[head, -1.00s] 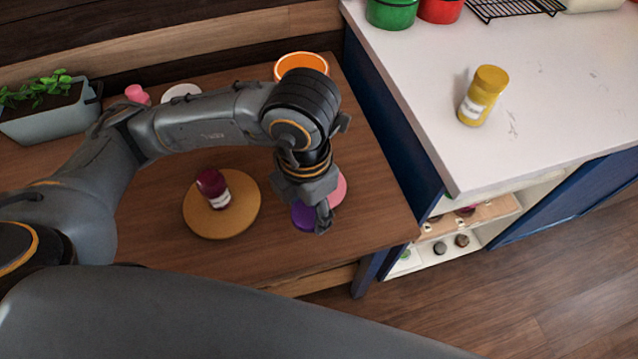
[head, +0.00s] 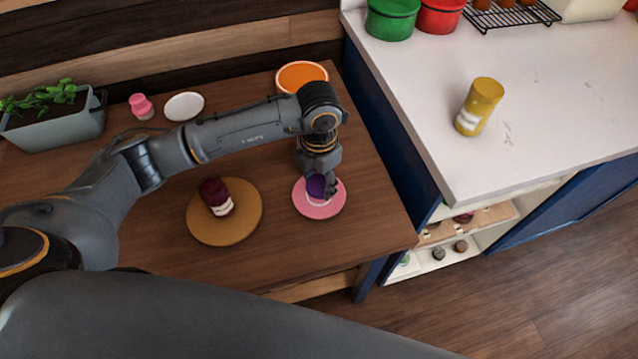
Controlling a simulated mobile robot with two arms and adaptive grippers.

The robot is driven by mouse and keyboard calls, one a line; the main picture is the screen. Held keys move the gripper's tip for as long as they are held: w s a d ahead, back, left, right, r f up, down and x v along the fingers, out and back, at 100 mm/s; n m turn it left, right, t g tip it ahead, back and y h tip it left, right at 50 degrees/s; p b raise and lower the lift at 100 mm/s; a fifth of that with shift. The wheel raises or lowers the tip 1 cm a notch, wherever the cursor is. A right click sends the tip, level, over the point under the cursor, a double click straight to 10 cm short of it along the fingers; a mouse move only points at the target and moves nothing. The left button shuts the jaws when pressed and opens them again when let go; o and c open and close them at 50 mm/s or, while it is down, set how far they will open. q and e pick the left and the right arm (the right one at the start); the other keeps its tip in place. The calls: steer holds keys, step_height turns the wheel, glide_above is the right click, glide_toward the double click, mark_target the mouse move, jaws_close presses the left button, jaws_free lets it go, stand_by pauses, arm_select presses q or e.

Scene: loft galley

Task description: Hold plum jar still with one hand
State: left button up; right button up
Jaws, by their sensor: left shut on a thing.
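The plum jar, with a purple top (head: 316,186) and a pale band low down, stands on a round pink plate (head: 321,211) on the wooden table. My left gripper (head: 322,185) reaches down from above and is shut on the jar, hiding part of its top and far side. The jar looks upright and in contact with the plate. A dark maroon jar (head: 214,192) with a pale label stands apart on a round tan board (head: 222,231) to the left. My right gripper is not in view.
An orange bowl (head: 300,74) stands behind my left wrist. A yellow jar (head: 479,106) stands on the white counter (head: 540,125). The table front is clear.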

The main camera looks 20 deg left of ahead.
arm_select(q)
step_height(320, 180, down, 2)
steer(key=shift+s+f, duration=0.1)
steer(key=shift+f, duration=0.05)
steer(key=shift+f, duration=0.1)
steer(key=shift+f, duration=0.2)
steer(key=o, duration=1.3)
steer(key=shift+r, duration=0.1)
